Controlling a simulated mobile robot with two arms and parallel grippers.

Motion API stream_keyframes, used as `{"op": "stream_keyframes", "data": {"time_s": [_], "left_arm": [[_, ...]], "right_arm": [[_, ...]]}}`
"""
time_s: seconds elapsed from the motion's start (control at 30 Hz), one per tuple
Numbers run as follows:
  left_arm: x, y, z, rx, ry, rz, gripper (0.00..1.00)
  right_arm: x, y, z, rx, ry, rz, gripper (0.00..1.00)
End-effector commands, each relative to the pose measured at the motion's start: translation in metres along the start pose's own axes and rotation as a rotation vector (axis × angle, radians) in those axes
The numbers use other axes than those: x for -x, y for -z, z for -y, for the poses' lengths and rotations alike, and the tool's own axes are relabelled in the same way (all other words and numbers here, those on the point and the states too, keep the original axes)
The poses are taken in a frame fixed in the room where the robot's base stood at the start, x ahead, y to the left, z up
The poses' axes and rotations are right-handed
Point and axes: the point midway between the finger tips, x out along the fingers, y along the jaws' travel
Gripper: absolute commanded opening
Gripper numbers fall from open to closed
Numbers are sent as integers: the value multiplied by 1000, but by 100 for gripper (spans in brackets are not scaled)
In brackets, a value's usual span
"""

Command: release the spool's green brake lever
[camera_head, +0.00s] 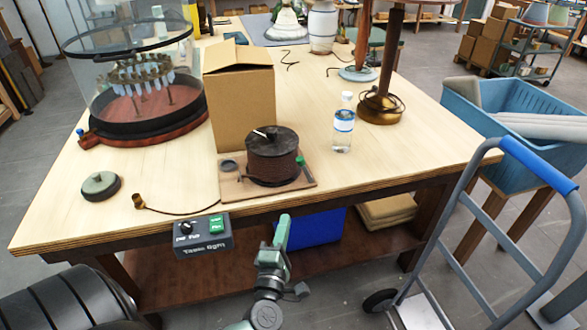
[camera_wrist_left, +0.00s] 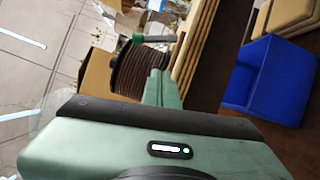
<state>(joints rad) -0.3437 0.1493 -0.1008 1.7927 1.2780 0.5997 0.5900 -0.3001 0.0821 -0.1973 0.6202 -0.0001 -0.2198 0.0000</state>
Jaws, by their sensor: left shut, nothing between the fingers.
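The dark brown spool (camera_head: 272,160) stands upright on a wooden board (camera_head: 236,190) near the table's front edge. Its green brake lever (camera_head: 301,162) is at the spool's right side. In the left wrist view the spool (camera_wrist_left: 128,76) lies beyond my fingers, with the green-tipped lever (camera_wrist_left: 139,39) near its top edge. My left gripper (camera_head: 283,219) is shut and empty, in front of the table edge and below the lever, apart from it in the head view. It also shows in the left wrist view (camera_wrist_left: 158,78). My right gripper is not in view.
A control box (camera_head: 203,240) hangs at the table's front edge. A cardboard box (camera_head: 240,105) stands behind the spool, and a water bottle (camera_head: 343,125) to its right. A cable runs left to a brass socket (camera_head: 138,202). A blue bin (camera_head: 318,229) sits on the lower shelf.

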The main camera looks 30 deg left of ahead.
Motion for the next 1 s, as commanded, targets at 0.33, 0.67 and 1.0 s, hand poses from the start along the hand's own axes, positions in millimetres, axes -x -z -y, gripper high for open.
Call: {"op": "stream_keyframes", "data": {"time_s": [0.33, 0.67, 1.0], "left_arm": [[-5, 10, -40, 171, -59, -67, 0], [-20, 10, -43, 166, -60, -64, 0], [-90, 14, -48, 164, -61, -63, 0]], "right_arm": [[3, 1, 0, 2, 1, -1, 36], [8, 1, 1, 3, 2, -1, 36], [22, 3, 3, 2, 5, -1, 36]]}}
